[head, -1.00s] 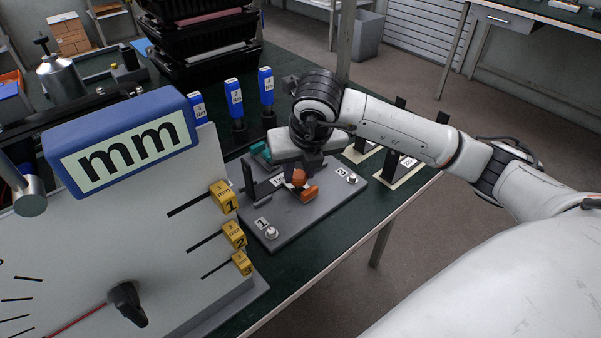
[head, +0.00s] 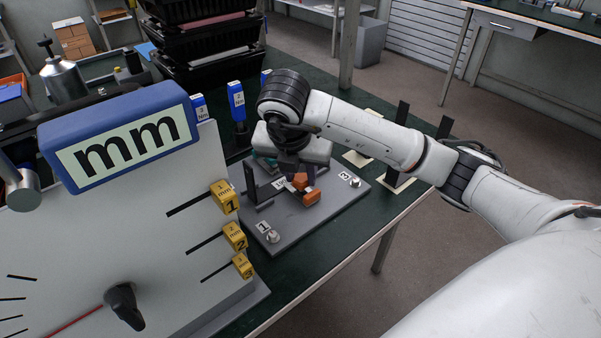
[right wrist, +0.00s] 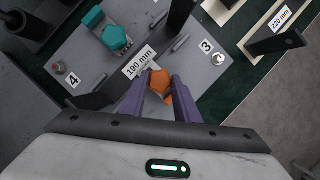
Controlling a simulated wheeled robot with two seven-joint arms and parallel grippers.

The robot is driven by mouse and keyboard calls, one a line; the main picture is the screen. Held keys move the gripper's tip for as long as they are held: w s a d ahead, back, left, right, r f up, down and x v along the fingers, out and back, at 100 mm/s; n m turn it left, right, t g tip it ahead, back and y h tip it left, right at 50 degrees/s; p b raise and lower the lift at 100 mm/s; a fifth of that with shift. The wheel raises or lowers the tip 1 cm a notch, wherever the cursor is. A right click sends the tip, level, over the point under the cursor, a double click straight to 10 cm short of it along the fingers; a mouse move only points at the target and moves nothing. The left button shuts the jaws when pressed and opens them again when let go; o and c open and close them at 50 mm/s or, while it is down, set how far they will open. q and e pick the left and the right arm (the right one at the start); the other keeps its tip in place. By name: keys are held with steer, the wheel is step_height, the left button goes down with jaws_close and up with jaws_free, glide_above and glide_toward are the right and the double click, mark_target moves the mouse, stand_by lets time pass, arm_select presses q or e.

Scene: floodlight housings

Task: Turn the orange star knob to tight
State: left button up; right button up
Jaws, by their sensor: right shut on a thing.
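The orange star knob (head: 300,181) stands on the grey fixture plate (head: 305,222) on the green bench. My right gripper (head: 293,172) reaches down to it from above, and its body hides part of the plate. In the right wrist view the knob (right wrist: 160,81) sits between the two purple fingers of my right gripper (right wrist: 158,88), which are shut on it. My left gripper is not in view.
A teal knob (right wrist: 114,38) and a dark upright bar (head: 251,182) are close by on the plate. A big "mm" dial board (head: 150,230) with yellow tags stands left. Blue-handled tools (head: 237,98) and black trays (head: 200,45) stand behind.

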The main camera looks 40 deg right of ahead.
steer(key=o, duration=1)
steer(key=shift+o, duration=0.2)
